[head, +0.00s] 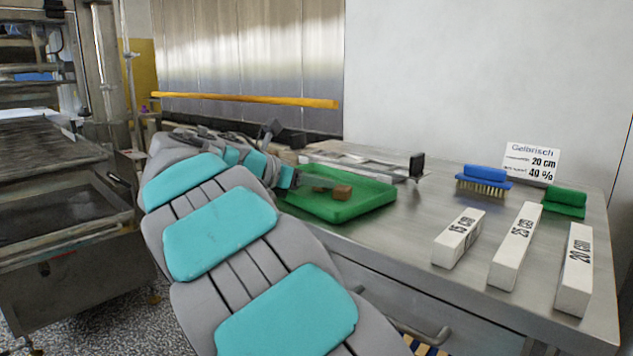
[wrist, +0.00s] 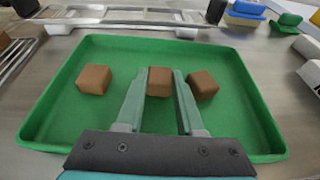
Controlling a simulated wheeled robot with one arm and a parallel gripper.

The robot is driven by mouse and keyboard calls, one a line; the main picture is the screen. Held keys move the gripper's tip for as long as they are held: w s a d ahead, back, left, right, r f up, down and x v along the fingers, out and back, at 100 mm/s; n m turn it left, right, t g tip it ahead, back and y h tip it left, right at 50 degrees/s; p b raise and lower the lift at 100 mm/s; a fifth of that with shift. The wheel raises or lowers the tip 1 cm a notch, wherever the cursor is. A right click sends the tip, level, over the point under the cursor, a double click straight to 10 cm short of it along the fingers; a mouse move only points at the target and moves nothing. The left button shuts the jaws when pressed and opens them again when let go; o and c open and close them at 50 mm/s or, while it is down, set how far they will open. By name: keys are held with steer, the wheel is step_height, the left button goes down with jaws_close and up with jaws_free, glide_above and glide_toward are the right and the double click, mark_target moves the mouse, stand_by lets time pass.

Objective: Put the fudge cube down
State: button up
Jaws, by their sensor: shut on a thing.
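My gripper (wrist: 160,78) is shut on a brown fudge cube (wrist: 160,88), which sits between the two fingertips. The green tray (wrist: 235,130) lies below it on the steel table. A second brown cube (wrist: 94,79) lies in the tray to the left, apart from the fingers. A third cube (wrist: 202,85) lies close by the right finger; I cannot tell whether they touch. In the head view my gripper reaches over the green tray (head: 365,207), with a brown cube (head: 342,192) at its tip. Whether the held cube touches the tray floor is unclear.
A metal frame (head: 365,162) lies behind the tray. To the right are a blue brush (head: 484,175), a green brush (head: 565,200), a sign (head: 531,162) and white labelled blocks (head: 516,245). The tray's front is clear.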

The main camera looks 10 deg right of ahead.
steer(key=shift+f, duration=0.1)
steer(key=o, duration=0.7)
steer(key=shift+a, duration=0.1)
steer(key=v, duration=1.2)
